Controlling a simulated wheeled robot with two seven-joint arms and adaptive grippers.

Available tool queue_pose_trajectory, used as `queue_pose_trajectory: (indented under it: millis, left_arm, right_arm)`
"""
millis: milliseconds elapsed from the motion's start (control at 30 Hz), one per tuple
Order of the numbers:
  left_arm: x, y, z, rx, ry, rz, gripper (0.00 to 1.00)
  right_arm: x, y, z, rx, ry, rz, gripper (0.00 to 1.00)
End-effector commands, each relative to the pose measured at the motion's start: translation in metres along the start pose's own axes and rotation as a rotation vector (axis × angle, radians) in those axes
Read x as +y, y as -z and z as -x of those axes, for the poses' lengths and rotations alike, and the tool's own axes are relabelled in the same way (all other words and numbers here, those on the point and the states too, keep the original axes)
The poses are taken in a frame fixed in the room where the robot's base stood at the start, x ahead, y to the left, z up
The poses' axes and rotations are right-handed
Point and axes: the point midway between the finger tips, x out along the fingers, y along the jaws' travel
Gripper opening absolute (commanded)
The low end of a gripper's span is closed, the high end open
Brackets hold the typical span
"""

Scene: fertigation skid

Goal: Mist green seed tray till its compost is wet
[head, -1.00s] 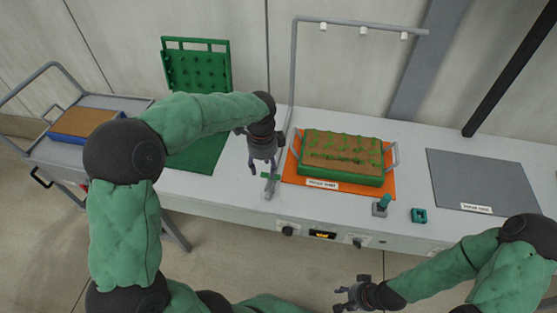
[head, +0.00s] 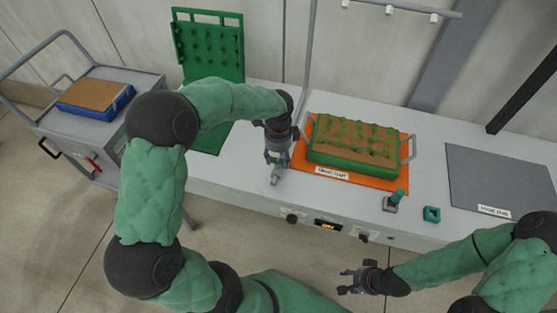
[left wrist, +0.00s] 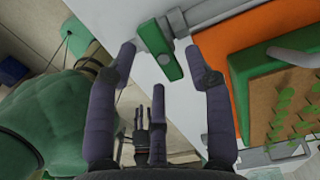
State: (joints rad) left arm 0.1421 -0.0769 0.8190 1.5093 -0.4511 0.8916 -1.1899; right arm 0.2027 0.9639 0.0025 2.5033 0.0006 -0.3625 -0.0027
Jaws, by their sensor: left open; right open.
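The green seed tray (head: 350,158) sits on an orange mat (head: 398,178). Its compost (head: 352,139) is light brown with rows of green seedlings. A grey spray bar (head: 395,9) with several white nozzles stands over it. A valve with a green lever (left wrist: 160,50) is on the pipe at the bar's foot. My left gripper (head: 275,158) is open at this valve. In the left wrist view the lever lies just ahead, between the spread fingertips (left wrist: 160,58); I cannot tell whether they touch it. My right gripper (head: 355,279) is open and empty, in front of the bench.
A grey mat (head: 495,178) lies empty at the right. A green knob on a grey block (head: 393,201) and a small green square piece (head: 432,214) stand near the front edge. A blue tray (head: 95,98) is on a cart at left. A green pegged rack (head: 210,48) stands behind.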

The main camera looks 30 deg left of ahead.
Motion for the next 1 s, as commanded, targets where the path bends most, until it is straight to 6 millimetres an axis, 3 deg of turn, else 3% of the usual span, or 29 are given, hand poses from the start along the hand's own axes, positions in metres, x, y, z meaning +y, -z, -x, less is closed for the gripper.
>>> queue_pose_trajectory:
  millis: [133, 433, 633, 1000]
  left_arm:
    - [-0.0004, 0.0, -0.0093, 0.0, 0.001, 0.0, 0.52]
    - [-0.0004, 0.0, -0.0105, 0.0, 0.001, 0.0, 0.52]
    - [-0.0003, 0.0, -0.0105, 0.0, 0.001, 0.0, 0.0]
    - [-0.0003, 0.0002, -0.0102, 0.0, 0.0, 0.031, 0.0]
  right_arm:
    - [0.001, 0.0001, -0.0029, 0.0, 0.0, 0.0, 0.44]
    - [0.0009, 0.0002, -0.0027, 0.0, 0.0, 0.0, 0.44]
    - [0.001, 0.0002, -0.0027, 0.0, 0.0, 0.0, 0.44]
    - [0.0004, 0.0002, -0.001, 0.0, 0.0, 0.0, 0.44]
